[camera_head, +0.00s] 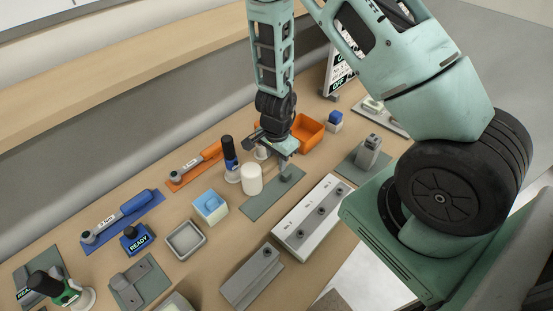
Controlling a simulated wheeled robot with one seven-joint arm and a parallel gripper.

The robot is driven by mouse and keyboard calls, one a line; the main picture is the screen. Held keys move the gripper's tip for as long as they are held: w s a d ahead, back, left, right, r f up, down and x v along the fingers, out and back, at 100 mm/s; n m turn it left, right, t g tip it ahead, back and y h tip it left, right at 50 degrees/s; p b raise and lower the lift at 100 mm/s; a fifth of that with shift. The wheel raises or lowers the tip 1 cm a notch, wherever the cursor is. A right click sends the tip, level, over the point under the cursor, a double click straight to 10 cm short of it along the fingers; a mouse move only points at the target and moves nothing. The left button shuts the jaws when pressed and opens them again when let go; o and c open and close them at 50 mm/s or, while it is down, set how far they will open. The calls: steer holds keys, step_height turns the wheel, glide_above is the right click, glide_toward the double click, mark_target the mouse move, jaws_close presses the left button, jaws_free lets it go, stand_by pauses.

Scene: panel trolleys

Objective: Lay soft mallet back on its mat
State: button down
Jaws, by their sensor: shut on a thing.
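My gripper (272,153) is low over the bench, pointing down, and its jaws are shut on the soft mallet. The mallet is mostly hidden behind the jaws, and I cannot make out its handle. A white cylinder (251,181) shows just below and left of the jaws; I cannot tell whether it is the mallet's head. A flat grey-green mat (262,207) lies under and right of this cylinder. The jaws are over or close to its far end; I cannot tell whether the mallet touches it.
A blue-and-black tool (230,158) stands close left of my gripper. An orange bin (308,133) is just behind it. A light grey block with knobs (312,218) lies right of the mat. A blue-topped box (210,206) and a grey tray (185,240) stand left.

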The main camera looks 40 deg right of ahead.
steer(key=b, duration=0.8)
glide_above(277, 187)
steer(key=shift+f, duration=4.25)
steer(key=shift+f+b, duration=0.3)
steer(key=shift+f+b, duration=0.3)
steer(key=shift+f, duration=0.05)
jaws_free()
steer(key=shift+r, duration=0.1)
steer(key=shift+a+r+p, duration=0.1)
steer(key=shift+r+p, duration=4.3)
steer(key=shift+r, duration=0.1)
